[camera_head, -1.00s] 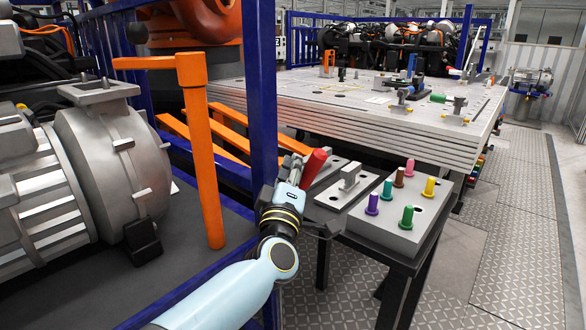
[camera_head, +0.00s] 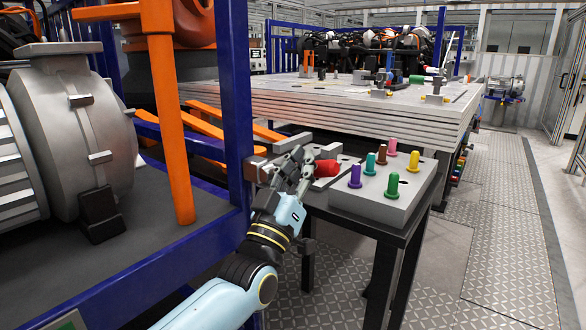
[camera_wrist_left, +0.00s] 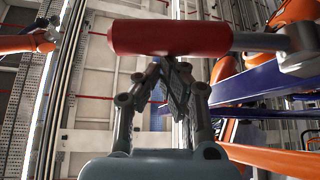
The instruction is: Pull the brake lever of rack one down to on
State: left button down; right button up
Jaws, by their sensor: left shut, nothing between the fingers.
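The brake lever has a red handle (camera_head: 327,168) that lies about level at the blue frame post, in the middle of the head view. In the left wrist view the red handle (camera_wrist_left: 170,37) runs across the top, joined to a grey lever arm (camera_wrist_left: 298,46) at the right. My left gripper (camera_head: 292,160) is beside the handle in the head view, fingers shut with nothing between them. In the left wrist view the fingertips (camera_wrist_left: 174,68) are close to the handle; I cannot tell if they touch it. The gripper partly hides the lever arm. My right gripper is out of view.
A blue post (camera_head: 237,110) stands just left of the lever. A small table with a grey peg block (camera_head: 372,208) and colored pegs is close on the right. An orange T-shaped bar (camera_head: 172,120) stands on the left rack. The right floor is clear.

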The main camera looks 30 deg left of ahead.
aim_at(315, 176)
pick_arm(q)
jog(key=f+m+h+b, duration=0.1)
jog(key=f+m+h, duration=0.1)
jog(key=m, duration=0.1)
jog(key=d+f+m+h+b, duration=0.1)
jog(key=f+m+h+b, duration=0.1)
jog(key=m+h, duration=0.1)
jog(key=shift+d+f+m, duration=0.1)
jog(key=shift+f+m, duration=0.1)
jog(key=shift+m, duration=0.1)
jog(key=shift+s+d+f+m+g+h+b, duration=0.15)
jog(key=shift+f+m+h+b, duration=0.3)
jog(key=shift+m+h, duration=0.4)
jog(key=shift+w+a+f+m+g+h+b, duration=0.1)
jog(key=shift+f+m+g+h+b, duration=0.15)
jog(key=shift+f+m+h, duration=0.6)
jog(key=shift+s+d+f+m+g+h+b, duration=0.15)
jog(key=shift+m+h+b, duration=0.35)
jog(key=shift+m, duration=0.7)
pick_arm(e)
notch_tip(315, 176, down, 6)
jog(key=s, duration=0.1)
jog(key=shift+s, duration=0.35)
pick_arm(q)
jog(key=shift+w+a, duration=0.1)
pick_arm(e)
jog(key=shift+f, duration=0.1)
